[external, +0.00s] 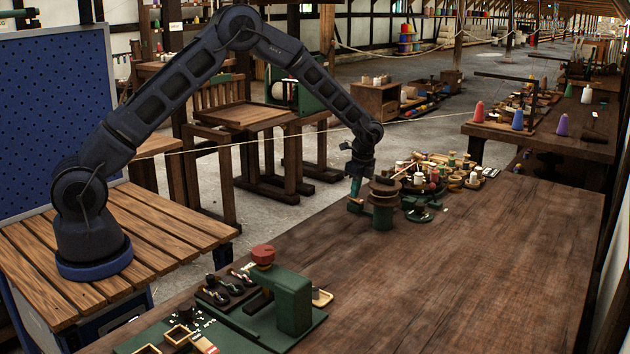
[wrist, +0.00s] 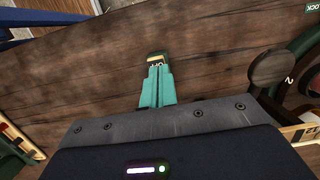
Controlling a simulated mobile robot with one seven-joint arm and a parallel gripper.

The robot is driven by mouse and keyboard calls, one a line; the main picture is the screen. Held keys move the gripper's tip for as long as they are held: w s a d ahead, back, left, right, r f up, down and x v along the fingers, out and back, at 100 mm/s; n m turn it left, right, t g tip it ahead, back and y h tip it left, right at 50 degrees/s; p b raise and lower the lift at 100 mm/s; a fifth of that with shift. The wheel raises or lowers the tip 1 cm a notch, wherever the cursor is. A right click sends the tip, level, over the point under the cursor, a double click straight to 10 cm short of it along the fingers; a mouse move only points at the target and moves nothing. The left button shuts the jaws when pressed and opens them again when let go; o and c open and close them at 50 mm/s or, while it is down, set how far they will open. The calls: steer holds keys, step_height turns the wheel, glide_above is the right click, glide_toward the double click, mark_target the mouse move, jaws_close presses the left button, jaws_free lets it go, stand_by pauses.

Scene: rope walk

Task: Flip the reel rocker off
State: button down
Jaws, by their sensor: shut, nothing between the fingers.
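A small dark green block with a yellow band and pale marks, which looks like the reel rocker (wrist: 157,58), sits on the brown table in the wrist view. Its switch position is too small to read. My gripper (wrist: 156,76) is shut and empty, its teal fingers pointing at the block and covering its near part. I cannot tell whether the fingertips touch it. In the external view my gripper (external: 356,188) hangs low over the table, just left of the green reel stand (external: 383,212) with its brown round top.
A dark round disc marked 2 (wrist: 272,69) lies close on the right in the wrist view. Several spools and small parts (external: 435,172) crowd the table behind the reel stand. A green device with a red knob (external: 290,300) stands nearer the camera. The table's right side is clear.

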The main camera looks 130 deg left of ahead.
steer(key=shift+s+d+f+t, duration=0.1)
steer(key=shift+s+f+t, duration=0.4)
steer(key=shift+t, duration=0.3)
steer(key=shift+d+f, duration=0.1)
steer(key=shift+w+d, duration=0.1)
steer(key=shift+w, duration=0.05)
steer(key=shift+w+d, duration=0.1)
steer(key=shift+w, duration=0.95)
step_height(320, 180, up, 15)
steer(key=s, duration=0.1)
steer(key=shift+a, duration=0.45)
